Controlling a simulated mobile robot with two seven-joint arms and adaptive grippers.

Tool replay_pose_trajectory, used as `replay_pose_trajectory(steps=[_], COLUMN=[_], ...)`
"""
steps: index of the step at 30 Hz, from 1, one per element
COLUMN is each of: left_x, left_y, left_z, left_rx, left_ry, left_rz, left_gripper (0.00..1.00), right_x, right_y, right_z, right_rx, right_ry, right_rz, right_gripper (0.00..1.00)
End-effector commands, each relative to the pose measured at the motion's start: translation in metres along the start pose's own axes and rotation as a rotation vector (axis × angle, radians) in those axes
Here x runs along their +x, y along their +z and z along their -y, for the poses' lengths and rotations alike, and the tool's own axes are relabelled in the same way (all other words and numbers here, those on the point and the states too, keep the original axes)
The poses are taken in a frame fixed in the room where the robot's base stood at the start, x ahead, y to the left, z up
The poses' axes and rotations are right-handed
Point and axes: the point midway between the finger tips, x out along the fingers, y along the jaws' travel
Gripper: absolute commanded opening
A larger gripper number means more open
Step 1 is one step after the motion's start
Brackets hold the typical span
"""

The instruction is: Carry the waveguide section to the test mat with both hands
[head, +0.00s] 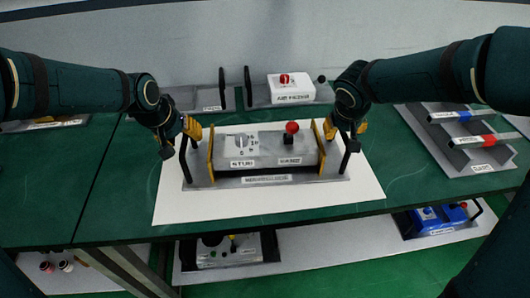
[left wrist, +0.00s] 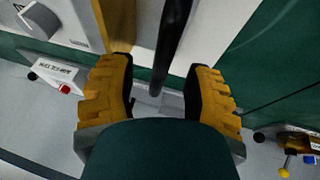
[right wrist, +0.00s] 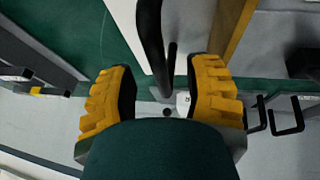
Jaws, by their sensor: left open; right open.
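A long grey unit (head: 262,150) with yellow end plates, a dial and a red knob stands on a grey base. I take it for the waveguide section; its front label is too small to read surely. It sits on a white mat (head: 330,208), which may be the test mat. My left gripper (head: 181,140) is open at its left black handle; the bar (left wrist: 172,45) passes between the fingers. My right gripper (head: 342,132) is open at the right black handle; that bar (right wrist: 152,40) passes between the fingers. Contact with the bars cannot be told.
Behind stands a grey tray (head: 258,96) with a white box (head: 291,88) and black handles. At right lies a rack of blue- and red-banded bars (head: 458,130). A lower shelf (head: 330,257) holds other units. The green table (head: 105,185) is bare at left.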

Motion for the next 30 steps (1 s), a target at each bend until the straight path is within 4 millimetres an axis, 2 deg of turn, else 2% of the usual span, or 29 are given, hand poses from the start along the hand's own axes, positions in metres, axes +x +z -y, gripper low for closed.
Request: replay_pose_trajectory(steps=[6,17,21,30], left_x=[0.016,0.018,0.018,0.018], left_y=[0.000,-0.001,0.000,0.000], left_z=[0.000,0.000,0.000,0.000], left_rx=[0.000,0.001,0.001,0.001], left_ry=[0.000,0.000,0.000,0.000], left_rz=[-0.001,-0.002,-0.002,-0.002], left_gripper=[0.50,0.49,0.00,0.00], right_x=[0.016,0.018,0.018,0.018], right_y=[0.000,0.000,0.000,0.000], right_z=[0.000,0.000,0.000,0.000], right_rx=[-0.001,0.000,0.000,0.000], right_ry=[0.000,-0.001,-0.001,-0.001], right_rz=[-0.001,-0.001,-0.001,-0.001], right_gripper=[0.50,0.49,0.00,0.00])
